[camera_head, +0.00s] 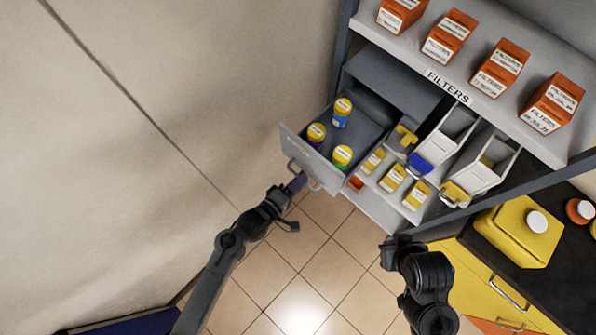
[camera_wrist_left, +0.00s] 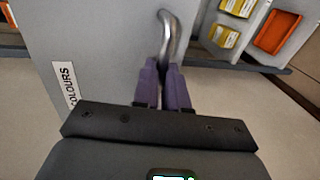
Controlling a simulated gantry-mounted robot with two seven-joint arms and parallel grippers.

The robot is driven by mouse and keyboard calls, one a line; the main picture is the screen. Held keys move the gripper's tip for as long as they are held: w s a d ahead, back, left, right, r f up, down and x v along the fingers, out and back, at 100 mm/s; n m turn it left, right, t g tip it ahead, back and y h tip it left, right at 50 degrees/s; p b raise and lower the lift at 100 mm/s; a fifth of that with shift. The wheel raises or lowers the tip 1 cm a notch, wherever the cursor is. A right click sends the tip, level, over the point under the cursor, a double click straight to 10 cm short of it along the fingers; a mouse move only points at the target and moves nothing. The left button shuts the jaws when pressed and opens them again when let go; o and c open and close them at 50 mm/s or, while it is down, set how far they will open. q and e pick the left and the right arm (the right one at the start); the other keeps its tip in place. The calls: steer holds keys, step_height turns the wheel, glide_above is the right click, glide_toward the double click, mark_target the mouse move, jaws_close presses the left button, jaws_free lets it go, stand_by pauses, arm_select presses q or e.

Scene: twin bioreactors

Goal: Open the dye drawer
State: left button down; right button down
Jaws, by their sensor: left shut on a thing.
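The dye drawer (camera_head: 291,146) is a grey drawer pulled out from the shelf unit. Inside it stand several bottles with yellow caps, among them a blue one (camera_head: 341,113), a purple one (camera_head: 316,135) and a green one (camera_head: 342,156). Its front carries a metal bar handle, seen in the left wrist view (camera_wrist_left: 178,35), and a label reading "COLOURS" (camera_wrist_left: 66,86). My left gripper (camera_head: 299,181) is shut on the handle, its purple fingers (camera_wrist_left: 163,82) around the bar. My right arm shows at the lower right; its fingers cannot be made out.
Orange filter boxes (camera_head: 500,66) stand on the shelf above. Right of the drawer are yellow packs (camera_head: 392,178), a blue item (camera_head: 420,164) and white bins (camera_head: 482,164). A yellow canister (camera_head: 518,232) stands on the dark counter at right. The tiled floor before the drawer is clear.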

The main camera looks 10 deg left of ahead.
arm_select(q)
steer(key=c, duration=1.2)
jaws_free()
steer(key=shift+o, duration=0.2)
steer(key=v, duration=1)
steer(key=shift+s+a, duration=0.2)
steer(key=shift+s, duration=0.1)
steer(key=shift+s, duration=0.1)
